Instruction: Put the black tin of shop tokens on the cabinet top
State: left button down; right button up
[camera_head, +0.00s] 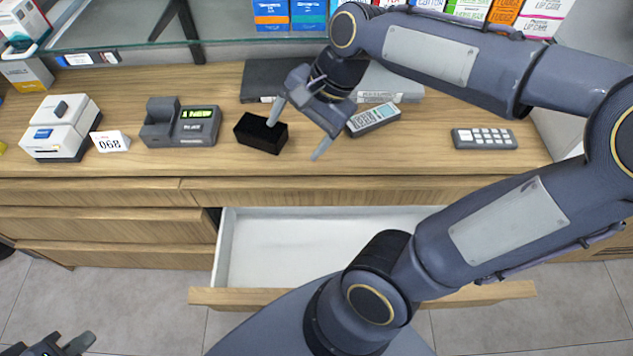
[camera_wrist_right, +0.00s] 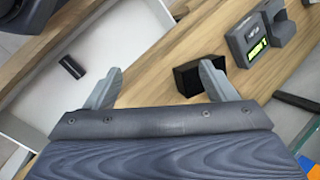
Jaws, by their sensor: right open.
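The black tin (camera_head: 261,133) is a small dark box resting on the wooden cabinet top (camera_head: 330,160), right of the card terminal. In the right wrist view the tin (camera_wrist_right: 187,80) shows beside the right-hand finger, partly covered by it. My right gripper (camera_head: 297,131) is open and empty above the cabinet top, just right of the tin. Its fingers also show spread in the right wrist view (camera_wrist_right: 160,80). My left gripper (camera_head: 64,345) is at the bottom left corner, low over the floor and partly cut off; its opening is unclear.
An open white drawer (camera_head: 300,245) juts out below the top; my right arm hides part of it. A small dark item (camera_wrist_right: 71,67) appears in it. A card terminal (camera_head: 182,124), handheld device (camera_head: 373,119), keypad (camera_head: 484,138) and label printer (camera_head: 60,128) stand on the top.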

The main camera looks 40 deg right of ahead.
jog(key=s+a+f+n+t, duration=0.2)
jog(key=s+a+f+n, duration=0.1)
jog(key=s+n, duration=0.6)
jog(key=n, duration=0.3)
jog(key=shift+s+a+f+t+h, duration=0.15)
jog(key=shift+s+f+t+h, duration=0.15)
jog(key=shift+s+t, duration=0.1)
